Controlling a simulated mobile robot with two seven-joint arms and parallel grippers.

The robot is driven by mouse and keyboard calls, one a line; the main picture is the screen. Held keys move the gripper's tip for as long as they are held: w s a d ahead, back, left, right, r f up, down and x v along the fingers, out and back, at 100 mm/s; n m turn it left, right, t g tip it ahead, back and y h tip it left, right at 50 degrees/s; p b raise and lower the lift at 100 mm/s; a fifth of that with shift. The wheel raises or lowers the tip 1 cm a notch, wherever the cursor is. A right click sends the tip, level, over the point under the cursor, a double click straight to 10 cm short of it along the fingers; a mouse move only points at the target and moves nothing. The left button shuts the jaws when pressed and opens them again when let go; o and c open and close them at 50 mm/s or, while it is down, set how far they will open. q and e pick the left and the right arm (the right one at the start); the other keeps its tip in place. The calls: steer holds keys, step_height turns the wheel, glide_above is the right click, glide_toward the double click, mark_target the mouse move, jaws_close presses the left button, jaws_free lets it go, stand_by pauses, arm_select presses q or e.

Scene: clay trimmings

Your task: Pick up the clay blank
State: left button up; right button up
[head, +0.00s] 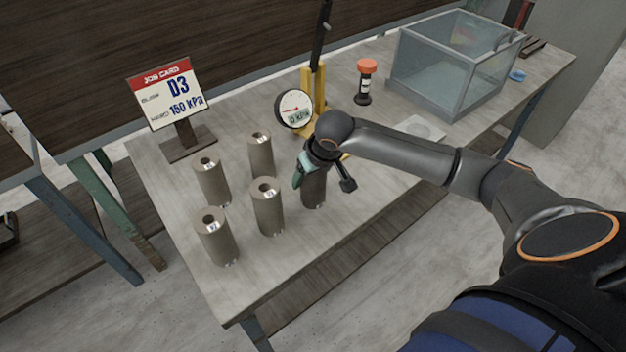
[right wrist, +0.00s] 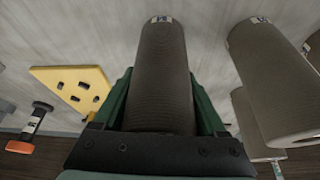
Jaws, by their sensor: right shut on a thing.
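Several grey-brown clay blanks, upright cylinders with a hole in the top, stand on the table: front left (head: 217,238), front middle (head: 268,208), back left (head: 212,183) and back middle (head: 260,155). Another clay blank (head: 314,190) is at the right, in my right gripper (head: 318,165). In the right wrist view my right gripper (right wrist: 163,105) has its green fingers on both sides of this blank (right wrist: 163,65). The blank is upright; I cannot tell whether its base touches the table. Its top is hidden by the gripper. My left gripper is not in view.
A job card (head: 165,95) reads "D3" and "150 kPa". Behind the held blank is a yellow stand with a gauge (head: 294,108). An orange-capped tool (head: 365,82) and a glass tank (head: 450,65) stand farther back. The table's front left (head: 245,285) is clear.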

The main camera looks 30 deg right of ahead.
jaws_close()
steer(key=shift+r, duration=0.15)
